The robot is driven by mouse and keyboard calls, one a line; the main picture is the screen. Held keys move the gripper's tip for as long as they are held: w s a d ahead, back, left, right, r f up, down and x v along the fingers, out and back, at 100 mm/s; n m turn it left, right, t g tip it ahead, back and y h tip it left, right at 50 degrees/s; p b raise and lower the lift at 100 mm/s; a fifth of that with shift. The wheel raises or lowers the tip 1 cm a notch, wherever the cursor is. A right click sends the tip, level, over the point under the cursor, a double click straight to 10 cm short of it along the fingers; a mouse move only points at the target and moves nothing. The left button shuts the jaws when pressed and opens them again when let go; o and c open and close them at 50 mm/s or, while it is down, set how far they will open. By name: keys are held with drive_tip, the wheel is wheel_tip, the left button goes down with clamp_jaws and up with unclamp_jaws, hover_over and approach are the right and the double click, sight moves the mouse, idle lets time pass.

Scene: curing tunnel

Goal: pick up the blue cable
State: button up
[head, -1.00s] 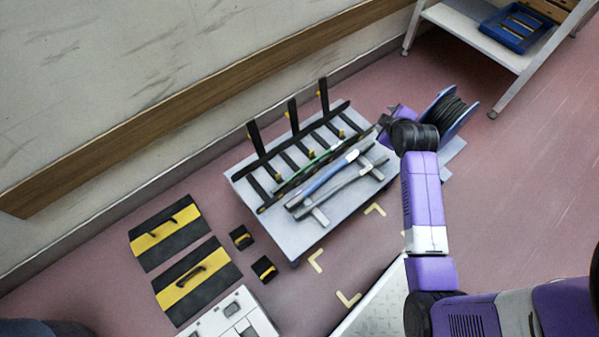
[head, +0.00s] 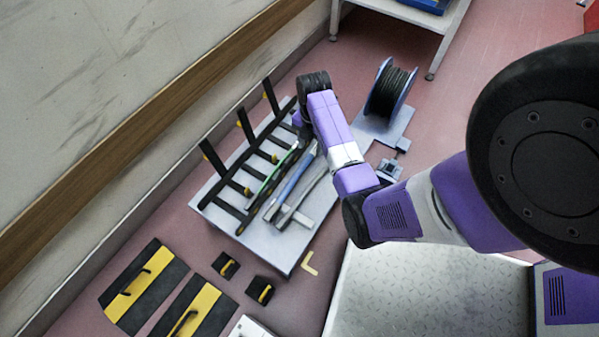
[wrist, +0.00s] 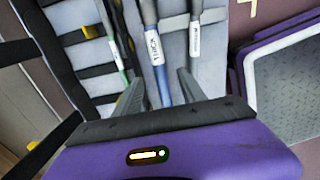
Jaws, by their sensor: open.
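The blue cable (head: 290,183) lies on a low grey platform (head: 288,256), between a green-marked cable (head: 266,187) and a grey cable (head: 303,192). In the wrist view the blue cable (wrist: 164,88) has a dark grey upper part with a white printed label. My gripper (wrist: 161,78) is open over it, one finger to each side of the cable. Whether the fingers touch it I cannot tell. The grey cable (wrist: 195,40), also labelled, lies just right of the right finger. In the head view my arm hides the fingers and the cables' far ends.
A black rack (head: 243,127) with uprights stands along the platform's wall side. A cable reel (head: 390,90) stands beyond my wrist. Black-and-yellow panels (head: 130,290) and two small blocks (head: 260,290) lie on the floor in front. A white shelf (head: 400,18) stands at the back.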

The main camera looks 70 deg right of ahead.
sight(310, 156)
drive_tip(key=shift+f+b, duration=1.7)
drive_tip(key=shift+f, duration=1.1)
drive_tip(key=shift+r, duration=0.1)
drive_tip(key=shift+c, duration=0.5)
clamp_jaws()
